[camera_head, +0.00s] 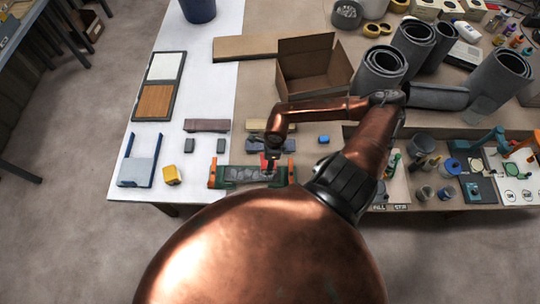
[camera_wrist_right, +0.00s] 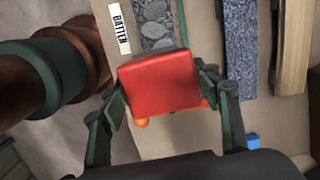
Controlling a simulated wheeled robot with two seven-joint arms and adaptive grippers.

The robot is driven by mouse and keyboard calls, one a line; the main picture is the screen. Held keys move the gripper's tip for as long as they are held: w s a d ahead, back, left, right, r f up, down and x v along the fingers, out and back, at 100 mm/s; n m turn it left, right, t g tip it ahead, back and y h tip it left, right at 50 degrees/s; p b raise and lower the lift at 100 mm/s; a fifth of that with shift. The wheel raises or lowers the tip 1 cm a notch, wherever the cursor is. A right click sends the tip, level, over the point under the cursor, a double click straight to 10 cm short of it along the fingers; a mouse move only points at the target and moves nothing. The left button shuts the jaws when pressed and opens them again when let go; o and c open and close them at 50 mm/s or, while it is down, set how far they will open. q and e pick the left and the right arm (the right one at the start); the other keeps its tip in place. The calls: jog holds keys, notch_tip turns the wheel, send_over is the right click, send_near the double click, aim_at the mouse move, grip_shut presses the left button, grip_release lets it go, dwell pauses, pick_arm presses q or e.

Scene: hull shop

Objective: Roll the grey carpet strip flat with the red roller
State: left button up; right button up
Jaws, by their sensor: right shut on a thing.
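A grey mottled strip (camera_head: 245,173), which looks like the carpet strip, lies in a green frame with orange ends on the near part of the bench. It also shows in the right wrist view (camera_wrist_right: 157,25). My right gripper (camera_head: 269,163) is above the right part of this frame. In the wrist view its fingers (camera_wrist_right: 160,88) are shut on the red roller (camera_wrist_right: 158,82), one on each side. The roller covers part of the strip, so I cannot tell whether they touch. My left gripper is not in view.
A blue-grey speckled strip (camera_wrist_right: 241,50) and a wooden strip (camera_wrist_right: 291,45) lie beyond the frame. A yellow block (camera_head: 171,175) is left of it. A cardboard box (camera_head: 312,75) and dark rolls (camera_head: 380,72) stand farther back. The white bench area at left is partly clear.

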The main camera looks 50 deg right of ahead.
jog(key=shift+s+d+r+m, duration=0.1)
jog(key=shift+s+d+m, duration=0.05)
jog(key=shift+m, duration=0.15)
jog(key=shift+w+a, duration=0.45)
jog(key=shift+w, duration=0.1)
pick_arm(q)
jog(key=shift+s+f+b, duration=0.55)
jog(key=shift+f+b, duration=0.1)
jog(key=shift+b, duration=0.1)
pick_arm(e)
jog(key=w+a, duration=1)
jog(key=w, duration=0.1)
jog(key=shift+w, duration=0.25)
